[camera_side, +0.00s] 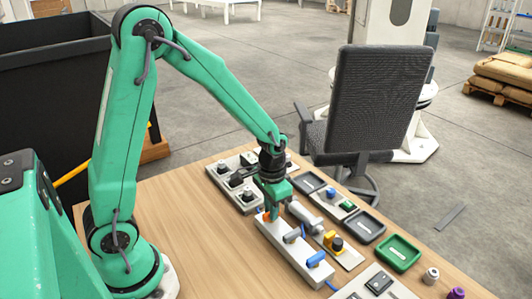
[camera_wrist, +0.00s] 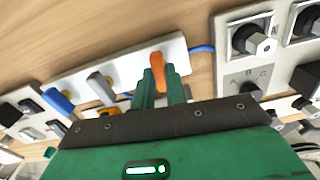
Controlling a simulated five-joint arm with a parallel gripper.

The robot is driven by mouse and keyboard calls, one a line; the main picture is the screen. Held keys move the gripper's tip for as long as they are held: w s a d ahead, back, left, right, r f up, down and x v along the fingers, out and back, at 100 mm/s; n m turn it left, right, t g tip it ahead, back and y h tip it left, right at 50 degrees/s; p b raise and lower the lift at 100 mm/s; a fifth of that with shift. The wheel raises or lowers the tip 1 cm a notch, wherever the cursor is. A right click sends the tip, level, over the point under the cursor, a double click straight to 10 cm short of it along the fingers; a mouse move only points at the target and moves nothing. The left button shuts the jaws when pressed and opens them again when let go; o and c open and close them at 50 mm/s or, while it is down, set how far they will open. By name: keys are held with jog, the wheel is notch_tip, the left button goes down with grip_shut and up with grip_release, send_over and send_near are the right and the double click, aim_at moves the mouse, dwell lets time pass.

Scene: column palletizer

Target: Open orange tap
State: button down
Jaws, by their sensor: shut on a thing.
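The orange tap (camera_side: 266,216) is at the far left end of a white block (camera_side: 290,252) in the side view, mostly hidden by my gripper (camera_side: 272,207). In the wrist view the orange tap (camera_wrist: 157,62) is a lever handle standing between the two green fingers of my gripper (camera_wrist: 160,78). The fingers are shut on it. A grey tap (camera_wrist: 100,86) and a blue tap (camera_wrist: 59,100) sit on the same white block (camera_wrist: 125,65), along from the orange one.
Panels with black knobs (camera_side: 236,180) stand behind my gripper. A yellow-and-black device (camera_side: 334,242), a green tray (camera_side: 398,252) and small grey trays (camera_side: 365,226) lie to the right. The wooden table (camera_side: 195,235) is bare on the left. An office chair (camera_side: 370,100) stands beyond the table.

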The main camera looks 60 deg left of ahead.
jog(key=m, duration=0.3)
jog(key=shift+m, duration=0.4)
jog(key=m, duration=1.3)
jog(key=shift+r, duration=0.1)
jog(key=c, duration=1.4)
grip_release()
jog(key=shift+c, duration=0.2)
